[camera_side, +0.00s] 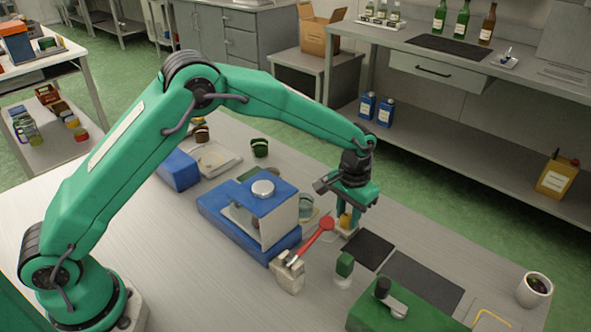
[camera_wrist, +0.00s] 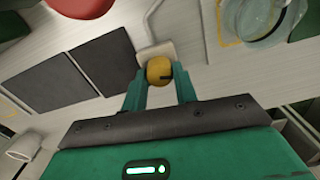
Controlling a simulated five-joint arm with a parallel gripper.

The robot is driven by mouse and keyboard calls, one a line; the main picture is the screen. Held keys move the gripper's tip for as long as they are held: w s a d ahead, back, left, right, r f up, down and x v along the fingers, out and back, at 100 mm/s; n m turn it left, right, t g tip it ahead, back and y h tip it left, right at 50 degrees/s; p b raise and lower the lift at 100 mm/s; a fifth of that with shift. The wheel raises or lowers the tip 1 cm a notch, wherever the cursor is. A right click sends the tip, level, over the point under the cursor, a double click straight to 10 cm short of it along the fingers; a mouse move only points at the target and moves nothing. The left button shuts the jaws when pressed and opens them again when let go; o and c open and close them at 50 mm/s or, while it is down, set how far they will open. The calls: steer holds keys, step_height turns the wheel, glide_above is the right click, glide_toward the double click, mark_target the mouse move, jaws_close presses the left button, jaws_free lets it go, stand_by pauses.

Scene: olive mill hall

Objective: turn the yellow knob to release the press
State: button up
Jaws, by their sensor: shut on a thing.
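The yellow knob (camera_wrist: 159,70) sits on a small pale base (camera_wrist: 155,50) on the table; in the side view the knob (camera_side: 346,219) shows below my gripper. My gripper (camera_wrist: 160,80) is shut on the knob, with one green finger on each side of it. In the side view my gripper (camera_side: 350,208) points straight down at the knob. The blue press-like machine (camera_side: 252,210), with a round silver cap, stands left of the knob. I cannot tell how the knob is linked to it.
A red-handled lever (camera_side: 318,236) rises close to the knob on the left. A green box (camera_side: 385,312) and a white mug (camera_side: 534,289) are near the front edge. A glass dish (camera_wrist: 258,20) stands near the knob.

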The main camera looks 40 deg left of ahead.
mark_target(348, 216)
steer(key=shift+d+n, duration=0.15)
steer(key=shift+n, duration=1.25)
steer(key=o, duration=1)
steer(key=shift+c, duration=0.2)
steer(key=shift+r, duration=3.85)
steer(key=shift+r, duration=0.1)
